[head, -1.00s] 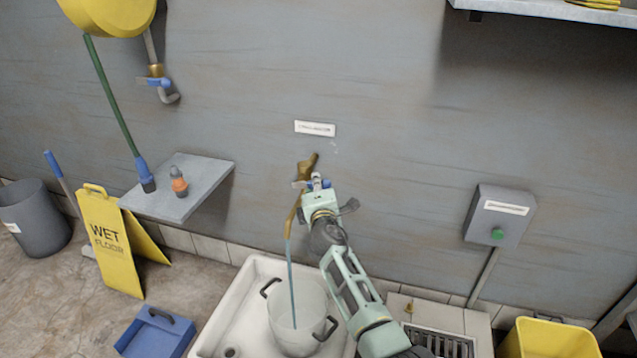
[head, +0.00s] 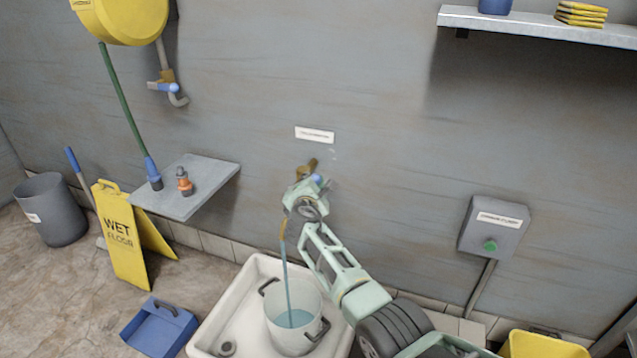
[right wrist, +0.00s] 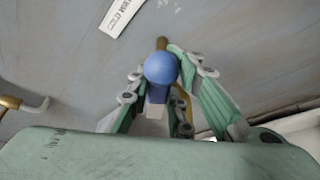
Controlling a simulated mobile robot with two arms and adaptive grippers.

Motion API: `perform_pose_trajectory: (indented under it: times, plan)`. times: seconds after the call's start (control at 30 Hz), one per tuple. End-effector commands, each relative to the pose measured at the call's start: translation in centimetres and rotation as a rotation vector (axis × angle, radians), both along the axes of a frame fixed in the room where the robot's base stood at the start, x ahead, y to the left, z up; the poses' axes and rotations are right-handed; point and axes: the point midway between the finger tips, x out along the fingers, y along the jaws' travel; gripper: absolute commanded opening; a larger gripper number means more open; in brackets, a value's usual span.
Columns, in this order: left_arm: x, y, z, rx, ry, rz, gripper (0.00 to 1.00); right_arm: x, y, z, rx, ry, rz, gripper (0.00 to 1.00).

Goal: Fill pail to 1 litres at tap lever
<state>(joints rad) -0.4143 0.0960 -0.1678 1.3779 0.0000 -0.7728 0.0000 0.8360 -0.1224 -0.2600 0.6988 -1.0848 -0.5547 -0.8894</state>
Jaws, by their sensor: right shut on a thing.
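The white pail (head: 293,320) with dark handles stands upright in the white sink (head: 215,320). A blue-tinted water stream (head: 286,275) falls from the brass tap (head: 308,167) into it, and bluish water (head: 294,318) shows inside. I cannot read the level in litres. My right gripper (head: 312,186) is at the tap, shut on the blue tap lever (right wrist: 160,70); the lever's round blue end shows between the fingers in the right wrist view. The gripper hides part of the tap. My left gripper is not in view.
A grey control box (head: 494,230) with a green button is on the wall at right. A blue dustpan (head: 160,328) lies left of the sink; a yellow bucket (head: 543,344) is at right.

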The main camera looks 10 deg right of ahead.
Motion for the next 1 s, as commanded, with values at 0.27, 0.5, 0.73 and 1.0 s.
perform_pose_trajectory:
  times: [0.27,0.5,0.73,1.0]
  plan:
    - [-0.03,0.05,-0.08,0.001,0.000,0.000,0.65,-0.30,-0.16,-0.95,-0.010,0.019,-0.009,0.00]
    - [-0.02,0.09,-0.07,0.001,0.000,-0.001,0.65,-0.28,-0.16,-0.85,-0.008,0.017,-0.009,0.29]
    - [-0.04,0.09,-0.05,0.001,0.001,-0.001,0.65,-0.13,-0.03,-0.42,-0.006,0.010,-0.006,0.40]
    - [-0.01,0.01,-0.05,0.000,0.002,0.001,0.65,-0.23,0.09,-0.21,-0.005,0.006,-0.004,0.40]
